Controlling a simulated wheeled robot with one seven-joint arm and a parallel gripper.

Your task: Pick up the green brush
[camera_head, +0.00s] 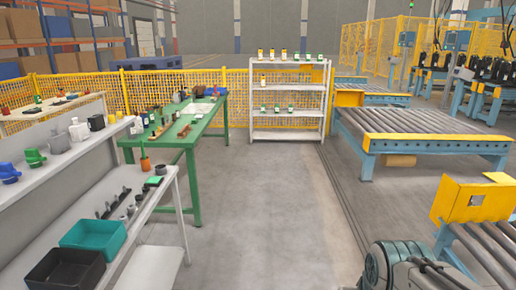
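A slim upright item with a green upper part and an orange-brown base (145,163) stands at the far end of the white shelf on the left. It may be the green brush, but it is too small to tell whether it is one piece or a handle in a cup. No other thing clearly reads as a green brush. A grey part of my arm shows at the bottom right. My gripper's fingers do not show.
The white shelf unit (62,206) at left holds a teal bin (93,236), a black bin (66,271) and small parts. A green workbench (190,142) with tools stands behind it. A white rack (288,103) and roller conveyors (425,122) stand beyond. The middle floor is clear.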

